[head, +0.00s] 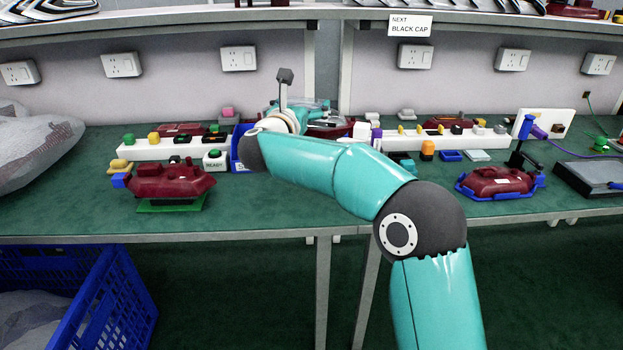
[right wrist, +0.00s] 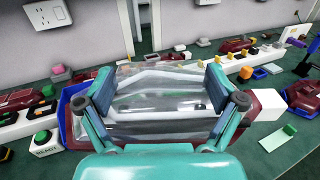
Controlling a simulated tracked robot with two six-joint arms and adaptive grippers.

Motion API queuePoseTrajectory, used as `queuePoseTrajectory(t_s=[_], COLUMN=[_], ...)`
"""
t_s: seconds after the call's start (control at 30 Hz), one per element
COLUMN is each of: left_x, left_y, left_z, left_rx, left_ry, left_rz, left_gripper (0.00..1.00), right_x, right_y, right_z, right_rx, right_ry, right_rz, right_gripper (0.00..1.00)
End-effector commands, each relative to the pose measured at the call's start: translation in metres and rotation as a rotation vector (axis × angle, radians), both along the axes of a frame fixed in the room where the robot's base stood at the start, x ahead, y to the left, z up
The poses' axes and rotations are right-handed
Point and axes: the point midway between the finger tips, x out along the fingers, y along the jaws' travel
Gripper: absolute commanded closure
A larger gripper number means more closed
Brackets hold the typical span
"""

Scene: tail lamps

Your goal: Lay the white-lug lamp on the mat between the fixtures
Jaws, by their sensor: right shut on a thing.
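My right gripper (head: 308,118) is above the back middle of the bench, seen past my arm. In the right wrist view its two fingers (right wrist: 165,100) are shut on a lamp (right wrist: 155,85) with a clear, grey-striped lens. Dark red of the lamp's body (head: 338,129) shows beside the gripper in the head view. A blue bin (head: 237,160) is beside and partly behind the gripper. One fixture, blue (head: 540,182), holds a dark red lamp at right. Another red lamp (head: 170,182) sits on a green stand (head: 170,206) at left. I cannot make out the mat; my arm covers the middle.
White strips with coloured blocks (head: 140,150) run along the back, left and right. A READY button box (head: 215,161) stands left of the blue bin. A grey bag (head: 35,150) lies far left, a dark tray (head: 590,178) far right. The front middle bench looks clear.

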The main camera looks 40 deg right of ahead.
Motion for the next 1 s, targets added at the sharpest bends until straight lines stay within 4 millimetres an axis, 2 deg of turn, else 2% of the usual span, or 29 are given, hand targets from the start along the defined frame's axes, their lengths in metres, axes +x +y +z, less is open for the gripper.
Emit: queuePoseTrajectory(t_s=[0.03,0.1,0.3,0.4,0.6,0.9,1.0], left_x=[0.000,0.000,0.000,0.000,0.000,0.000,0.000], left_y=[0.000,0.000,0.000,0.000,0.000,0.000,0.000], left_z=[-0.006,-0.010,-0.017,-0.019,-0.020,-0.027,-0.027], left_rx=[0.000,0.000,0.000,0.000,0.000,0.000,0.000], left_ry=[0.000,0.000,0.000,0.000,0.000,0.000,0.000], left_rz=[0.000,0.000,0.000,0.000,0.000,0.000,0.000], left_gripper=[0.60,0.60,0.60,0.60,0.60,0.60,0.60], right_x=[0.000,0.000,0.000,0.000,0.000,-0.001,-0.001], right_y=[0.000,0.000,0.000,-0.001,-0.001,-0.001,-0.001], right_z=[-0.018,-0.037,-0.083,-0.096,-0.109,-0.155,-0.159], right_rx=[-0.003,-0.003,-0.003,-0.002,-0.002,-0.002,-0.003], right_ry=[0.005,0.006,0.003,0.001,0.000,0.001,-0.001], right_rz=[0.000,0.001,0.000,-0.001,0.000,-0.002,-0.001], right_gripper=[0.54,0.54,0.54,0.54,0.54,0.54,0.54])
